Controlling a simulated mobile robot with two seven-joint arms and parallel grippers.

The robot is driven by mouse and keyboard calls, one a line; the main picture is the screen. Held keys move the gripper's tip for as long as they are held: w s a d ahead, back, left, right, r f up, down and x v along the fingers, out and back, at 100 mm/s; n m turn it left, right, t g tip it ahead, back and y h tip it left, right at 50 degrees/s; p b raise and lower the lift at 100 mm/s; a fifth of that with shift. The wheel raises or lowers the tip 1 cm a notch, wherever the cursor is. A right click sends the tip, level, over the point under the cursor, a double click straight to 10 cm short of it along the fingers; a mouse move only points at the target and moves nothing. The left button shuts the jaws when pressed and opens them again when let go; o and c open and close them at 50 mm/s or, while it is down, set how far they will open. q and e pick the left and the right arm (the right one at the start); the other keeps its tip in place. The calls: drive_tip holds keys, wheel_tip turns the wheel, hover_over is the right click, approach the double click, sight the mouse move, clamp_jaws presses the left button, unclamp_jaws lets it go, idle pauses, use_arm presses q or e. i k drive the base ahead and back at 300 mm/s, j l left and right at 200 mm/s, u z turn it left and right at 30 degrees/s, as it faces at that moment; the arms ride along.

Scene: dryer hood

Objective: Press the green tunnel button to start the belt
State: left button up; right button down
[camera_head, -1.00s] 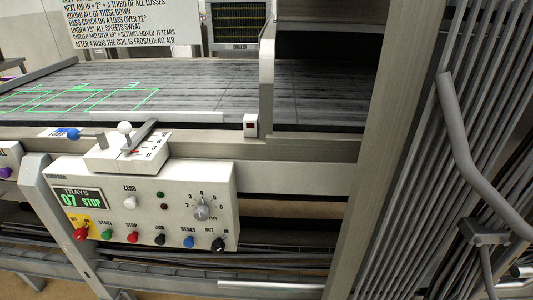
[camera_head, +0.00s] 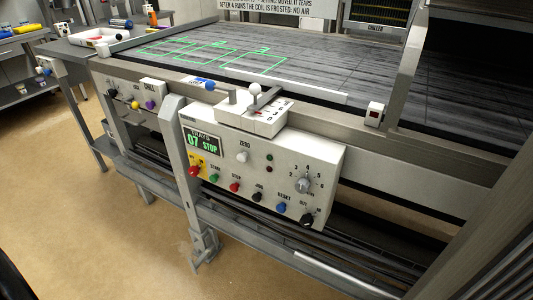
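The green START button (camera_head: 214,178) is on the lower left of the cream control panel (camera_head: 321,160). It sits between a red button on a yellow plate (camera_head: 195,170) and the red STOP button (camera_head: 235,187). The panel's small display (camera_head: 203,143) reads TRAYS 07 STOP. The dark belt (camera_head: 330,70) lies above and behind the panel, with green outlined squares marked on its left part. Neither of my grippers shows in the head view.
Black JOG (camera_head: 257,197) and blue RESET (camera_head: 281,208) buttons and a grey dial (camera_head: 303,185) share the panel. A lever box (camera_head: 262,118) stands above it. A CHILL panel (camera_head: 135,97) is to the left. The tan floor (camera_head: 100,200) at left is clear.

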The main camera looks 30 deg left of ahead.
sight(213, 179)
drive_tip(key=u, duration=1.4)
